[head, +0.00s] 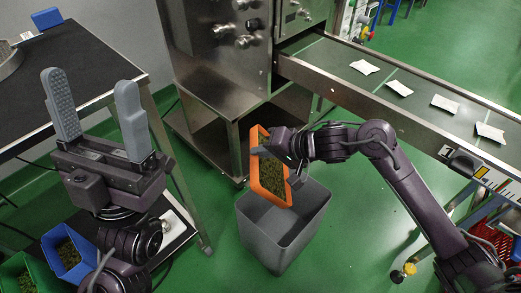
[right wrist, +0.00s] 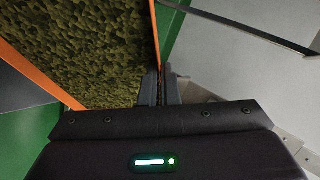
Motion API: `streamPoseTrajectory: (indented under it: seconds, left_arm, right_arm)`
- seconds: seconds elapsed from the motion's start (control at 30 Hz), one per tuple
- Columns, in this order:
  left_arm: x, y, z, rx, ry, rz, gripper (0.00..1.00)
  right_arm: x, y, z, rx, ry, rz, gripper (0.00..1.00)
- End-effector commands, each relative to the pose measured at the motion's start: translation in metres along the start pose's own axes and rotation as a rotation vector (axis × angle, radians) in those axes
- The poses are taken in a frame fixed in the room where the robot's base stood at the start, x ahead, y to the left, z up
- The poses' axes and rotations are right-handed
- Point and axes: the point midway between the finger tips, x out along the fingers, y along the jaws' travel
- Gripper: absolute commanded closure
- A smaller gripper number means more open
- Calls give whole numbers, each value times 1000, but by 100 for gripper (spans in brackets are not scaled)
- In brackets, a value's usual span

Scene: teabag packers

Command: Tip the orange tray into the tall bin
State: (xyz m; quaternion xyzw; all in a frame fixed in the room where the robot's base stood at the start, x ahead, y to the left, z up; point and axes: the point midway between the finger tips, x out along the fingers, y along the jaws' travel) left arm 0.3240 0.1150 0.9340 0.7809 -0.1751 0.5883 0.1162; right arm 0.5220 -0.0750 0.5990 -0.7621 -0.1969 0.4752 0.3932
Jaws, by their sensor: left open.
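The orange tray (head: 256,165) is held steeply tilted above the tall grey bin (head: 308,213), over its left and back part. Green tea leaves (head: 272,176) still cover the tray's inside. My right gripper (head: 265,150) is shut on the tray's upper right rim. In the right wrist view the fingers (right wrist: 160,88) pinch the orange wall (right wrist: 154,40), with the leaves (right wrist: 85,45) to the left. The bin's visible inside looks empty. My left gripper (head: 97,105) is open and empty, raised at the left, away from the tray and bin.
A steel machine (head: 215,60) stands behind the bin. A conveyor (head: 330,60) with several white teabags runs to the right. A dark table (head: 60,85) is at the left. Blue (head: 66,262) and green (head: 15,272) trays of leaves sit at lower left. Green floor surrounds the bin.

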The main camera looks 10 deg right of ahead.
Motion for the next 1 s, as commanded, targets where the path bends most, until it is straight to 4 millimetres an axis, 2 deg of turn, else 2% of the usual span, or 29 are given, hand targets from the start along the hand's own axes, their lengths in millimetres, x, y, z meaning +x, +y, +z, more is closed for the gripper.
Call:
streamPoseTrajectory:
  seconds: [0.57, 1.0]
  left_arm:
    - [1, 0, 0, 0, 0, 0, 33]
    - [12, 0, -4, 0, 0, 0, 33]
  right_arm:
    - [-1, 0, -1, 4, 0, -7, 100]
    - [-15, 2, -11, 58, -1, -130, 100]
